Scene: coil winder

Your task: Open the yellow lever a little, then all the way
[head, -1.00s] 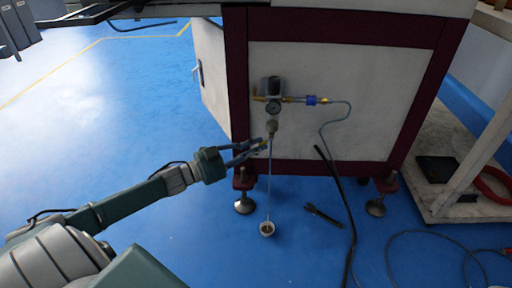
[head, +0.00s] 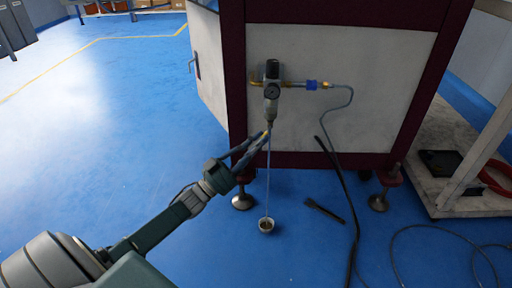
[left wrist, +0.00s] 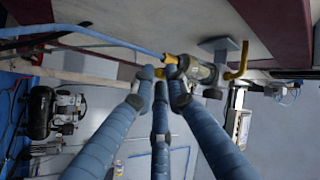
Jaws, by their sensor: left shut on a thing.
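The air filter regulator (head: 271,82) with its round gauge is fixed to the pale panel of the machine. The yellow lever (head: 266,133) is a small patch at its lower end, above a thin drain tube. My left gripper (head: 265,137) reaches up from the lower left and is shut on this lever. In the left wrist view my blue-grey fingers meet around a yellow piece (left wrist: 160,73), largely hidden by the fingertips. The regulator body (left wrist: 203,73) is just to its right. My right gripper is not in view.
A small cup (head: 266,225) stands on the blue floor below the drain tube. A black hose (head: 343,190) and a dark brush-like tool (head: 324,211) lie to its right. The machine's levelling foot (head: 243,201) is near my gripper.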

